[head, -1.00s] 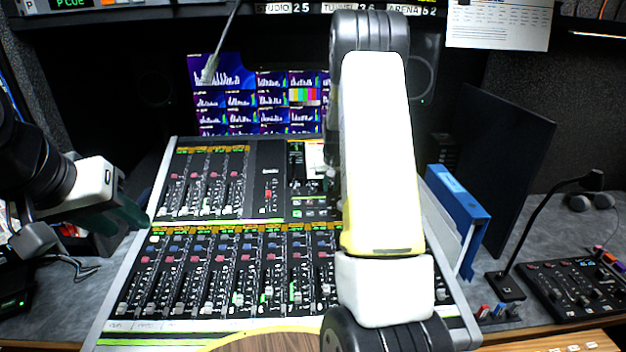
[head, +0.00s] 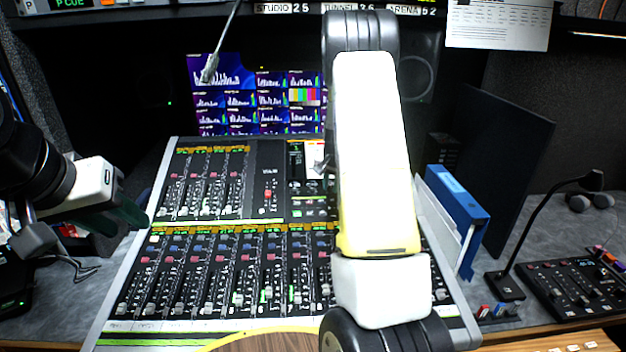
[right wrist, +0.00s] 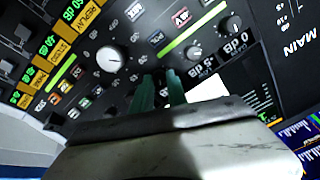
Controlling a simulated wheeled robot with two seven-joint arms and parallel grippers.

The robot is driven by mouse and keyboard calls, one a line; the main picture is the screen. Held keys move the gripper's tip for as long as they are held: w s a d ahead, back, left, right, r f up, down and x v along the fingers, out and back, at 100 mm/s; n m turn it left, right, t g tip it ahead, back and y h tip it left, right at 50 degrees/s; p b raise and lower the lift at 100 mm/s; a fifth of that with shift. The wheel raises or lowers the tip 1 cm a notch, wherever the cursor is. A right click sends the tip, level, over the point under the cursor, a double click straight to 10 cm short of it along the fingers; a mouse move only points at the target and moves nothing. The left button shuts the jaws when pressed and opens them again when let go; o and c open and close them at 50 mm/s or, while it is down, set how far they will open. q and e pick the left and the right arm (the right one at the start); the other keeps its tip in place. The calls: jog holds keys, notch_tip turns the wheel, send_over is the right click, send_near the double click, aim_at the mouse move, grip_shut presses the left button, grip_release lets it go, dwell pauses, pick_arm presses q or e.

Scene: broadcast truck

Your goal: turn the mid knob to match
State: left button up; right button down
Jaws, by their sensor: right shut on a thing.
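In the right wrist view my right gripper (right wrist: 161,85) has its two green fingers close together at the console panel, shut on a small knob that the fingers mostly hide. A larger pale round knob (right wrist: 109,59) stands to the left of the fingertips. Dark knobs (right wrist: 195,72) (right wrist: 230,25) with white markings are to the right. A plain white patch (right wrist: 205,88) shows beside the right finger. In the head view my right arm covers most of that panel area. My left gripper (head: 128,212) hangs at the console's left edge; its opening is unclear.
The mixing console (head: 262,180) with rows of faders fills the middle. A blue binder (head: 458,195) stands right of it. A gooseneck microphone (head: 507,285) and a small control box (head: 572,290) are further right. Screens (head: 225,95) stand behind the console.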

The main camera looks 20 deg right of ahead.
jog(key=shift+f+m, duration=0.1)
jog(key=shift+m, duration=0.4)
jog(key=c, duration=1.3)
grip_release()
jog(key=shift+v, duration=3.95)
